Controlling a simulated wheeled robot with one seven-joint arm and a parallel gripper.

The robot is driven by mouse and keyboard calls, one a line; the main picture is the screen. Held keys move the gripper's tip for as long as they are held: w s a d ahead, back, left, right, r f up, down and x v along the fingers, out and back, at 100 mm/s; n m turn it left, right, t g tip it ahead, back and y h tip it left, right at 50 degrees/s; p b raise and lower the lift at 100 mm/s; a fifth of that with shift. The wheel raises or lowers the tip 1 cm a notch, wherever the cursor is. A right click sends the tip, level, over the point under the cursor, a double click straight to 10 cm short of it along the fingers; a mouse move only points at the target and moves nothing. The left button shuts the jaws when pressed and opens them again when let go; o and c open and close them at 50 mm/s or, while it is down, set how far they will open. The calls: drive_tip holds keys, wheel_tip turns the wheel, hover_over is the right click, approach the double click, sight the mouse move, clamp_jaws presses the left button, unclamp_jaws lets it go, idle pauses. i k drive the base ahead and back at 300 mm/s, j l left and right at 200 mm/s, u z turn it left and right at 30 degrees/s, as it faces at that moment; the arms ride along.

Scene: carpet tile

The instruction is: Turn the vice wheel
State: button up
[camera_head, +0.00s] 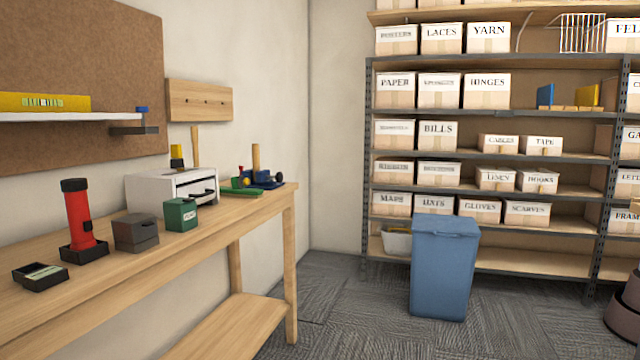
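A small blue vice-like tool (262,178) sits at the far end of the wooden workbench (150,290), near its right corner. A wooden handle (256,157) stands up by it, and small red, yellow and green parts lie close beside it. It is too small and crowded to make out a wheel clearly. A grey bracket or clamp with a blue knob (142,110) is at the right end of the white wall shelf (50,117). My gripper is not in view.
On the bench stand a red flashlight (78,215), a grey box (135,233), a green tin (181,215) and a white drawer unit (170,188). A blue bin (443,270) stands on the carpet before shelves of labelled boxes. Carpet (345,300) between bench and bin is clear.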

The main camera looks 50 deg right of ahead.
sight(279, 177)
drive_tip(key=z, duration=1.35)
